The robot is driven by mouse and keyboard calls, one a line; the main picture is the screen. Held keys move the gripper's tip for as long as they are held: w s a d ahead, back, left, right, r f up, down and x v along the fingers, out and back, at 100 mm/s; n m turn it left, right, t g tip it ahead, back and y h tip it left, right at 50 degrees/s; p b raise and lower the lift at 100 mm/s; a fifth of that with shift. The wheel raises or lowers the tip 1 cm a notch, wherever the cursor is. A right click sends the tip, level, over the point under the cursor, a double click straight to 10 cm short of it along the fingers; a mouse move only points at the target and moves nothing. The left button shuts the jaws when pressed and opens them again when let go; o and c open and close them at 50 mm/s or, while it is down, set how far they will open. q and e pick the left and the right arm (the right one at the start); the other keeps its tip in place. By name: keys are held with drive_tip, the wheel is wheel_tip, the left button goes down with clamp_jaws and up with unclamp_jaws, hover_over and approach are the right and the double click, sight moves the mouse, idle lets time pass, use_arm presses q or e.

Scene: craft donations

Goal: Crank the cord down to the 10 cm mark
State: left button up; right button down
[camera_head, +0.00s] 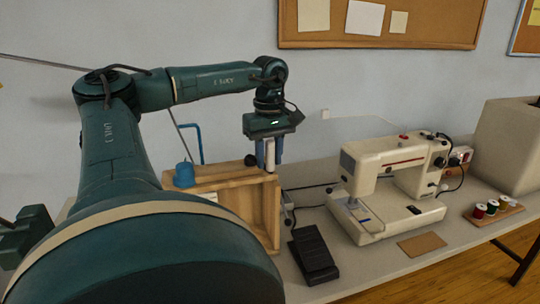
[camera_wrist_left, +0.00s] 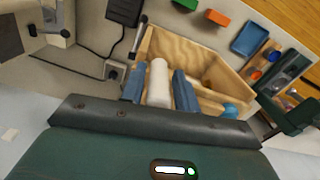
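A wooden box (camera_head: 206,182) stands on the table, with a blue cone-shaped piece (camera_head: 185,174) and a dark round knob (camera_head: 251,160) at its top. My left gripper (camera_head: 270,155) points down over the box's right end. In the left wrist view, a cream cylindrical handle (camera_wrist_left: 158,82) stands between the two blue fingers of my left gripper (camera_wrist_left: 159,90). Narrow gaps show on both sides, so the fingers look open around it. The box (camera_wrist_left: 200,45) is open on one side. I cannot make out the cord or a 10 cm mark. My right gripper cannot be identified.
A black foot pedal (camera_head: 314,255) and a sewing machine (camera_head: 395,180) stand right of the box, with cables between. Thread spools (camera_head: 492,208) lie farther right. Orange (camera_wrist_left: 217,17) and blue (camera_wrist_left: 251,37) items lie beyond the box in the wrist view.

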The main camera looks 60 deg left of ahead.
use_arm(q)
drive_tip(key=shift+o, duration=1)
wheel_tip(320, 180, up, 12)
drive_tip(key=shift+r+p, duration=0.15)
drive_tip(key=shift+p, duration=1)
drive_tip(key=shift+r, duration=0.45)
use_arm(e)
drive_tip(key=shift+s+d+r+h, duration=0.1)
drive_tip(key=shift+s+d+h, duration=0.15)
drive_tip(key=shift+d, duration=0.35)
drive_tip(key=shift+a, duration=0.1)
